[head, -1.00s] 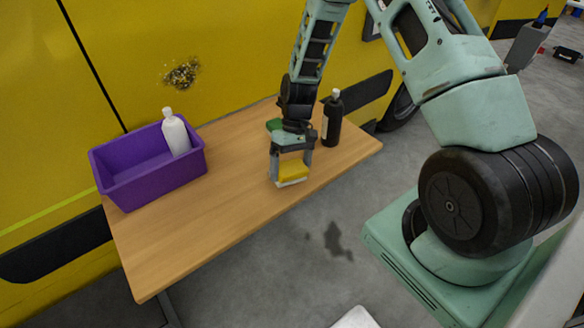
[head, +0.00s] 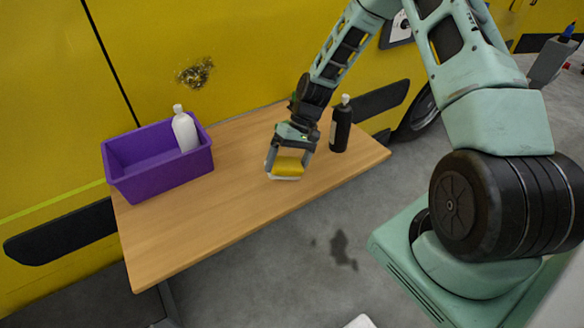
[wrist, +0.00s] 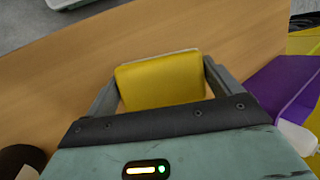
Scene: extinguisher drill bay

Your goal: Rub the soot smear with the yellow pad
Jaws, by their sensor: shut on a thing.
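The yellow pad (head: 287,166) has a pale underside and is held between the fingers of my gripper (head: 286,172), which is shut on it. In the head view it is over the front part of the wooden table; I cannot tell how high. The pad also shows between the two fingers in the wrist view (wrist: 160,80). The soot smear (head: 195,73) is a dark, speckled patch on the yellow vehicle panel, behind the table and above the purple bin. My gripper is in front of, below and to the right of the smear, well apart from it.
The purple bin (head: 160,181) stands at the left of the table (head: 210,215), with a white bottle (head: 185,132) in it. A black bottle (head: 341,125) stands just right of my gripper. The table's middle is clear. A dark stain (head: 342,250) lies on the floor.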

